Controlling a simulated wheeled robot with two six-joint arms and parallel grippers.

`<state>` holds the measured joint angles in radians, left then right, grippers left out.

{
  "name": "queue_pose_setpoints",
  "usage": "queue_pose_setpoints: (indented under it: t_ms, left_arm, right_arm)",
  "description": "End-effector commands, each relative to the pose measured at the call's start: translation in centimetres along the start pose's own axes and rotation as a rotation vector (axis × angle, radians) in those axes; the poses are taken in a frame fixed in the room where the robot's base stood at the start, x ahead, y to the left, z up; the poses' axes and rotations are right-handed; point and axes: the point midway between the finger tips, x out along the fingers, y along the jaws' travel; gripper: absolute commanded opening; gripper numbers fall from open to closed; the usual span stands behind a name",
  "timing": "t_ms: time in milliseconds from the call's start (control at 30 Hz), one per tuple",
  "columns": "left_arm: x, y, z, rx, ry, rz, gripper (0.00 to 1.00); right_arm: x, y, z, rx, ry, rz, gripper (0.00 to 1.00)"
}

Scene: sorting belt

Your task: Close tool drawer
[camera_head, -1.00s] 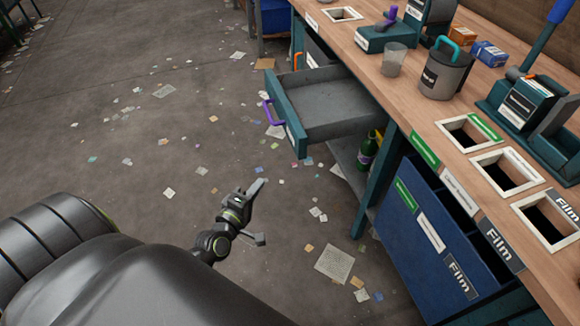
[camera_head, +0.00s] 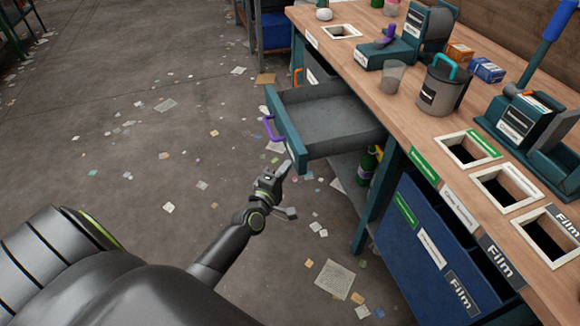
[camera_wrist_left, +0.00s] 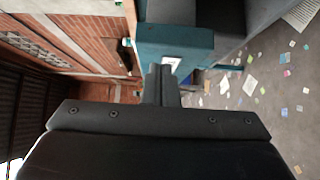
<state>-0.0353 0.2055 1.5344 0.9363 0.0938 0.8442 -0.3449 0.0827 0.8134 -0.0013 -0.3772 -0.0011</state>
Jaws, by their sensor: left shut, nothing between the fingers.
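The tool drawer (camera_head: 328,118) is pulled out from the wooden bench and looks empty. Its teal front (camera_head: 285,128) carries a purple handle (camera_head: 272,129). In the left wrist view the teal drawer front (camera_wrist_left: 175,42) is right ahead of the fingers. My left gripper (camera_head: 284,170) is shut and empty, at the near lower corner of the drawer front, below and right of the handle. In the left wrist view its fingertips (camera_wrist_left: 160,72) are close to the front's label; I cannot tell whether they touch. My right gripper is not in view.
A blue bin (camera_head: 430,240) stands under the bench, right of the drawer. Paper scraps litter the open floor (camera_head: 110,210).

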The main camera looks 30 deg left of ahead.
Motion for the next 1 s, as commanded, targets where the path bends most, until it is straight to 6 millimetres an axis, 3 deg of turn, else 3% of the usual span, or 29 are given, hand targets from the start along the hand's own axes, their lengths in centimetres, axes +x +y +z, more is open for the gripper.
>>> queue_pose_setpoints:
  t_ms: [200, 667, 867, 1000]
  left_arm:
    - [1.0, 0.0, 1.1, 0.0, 0.0, 0.0, 0.0]
    - [1.5, 0.0, 1.5, 0.0, 0.0, 0.001, 0.0]
    - [3.6, 0.1, 3.7, -0.002, -0.001, 0.002, 0.0]
    - [6.4, 0.2, 6.5, -0.002, -0.003, 0.002, 0.0]
  right_arm:
    - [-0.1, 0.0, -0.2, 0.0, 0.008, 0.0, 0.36]
    - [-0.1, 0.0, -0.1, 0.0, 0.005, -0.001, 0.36]
    - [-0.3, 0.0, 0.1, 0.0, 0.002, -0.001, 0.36]
    - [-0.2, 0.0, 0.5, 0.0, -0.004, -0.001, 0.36]
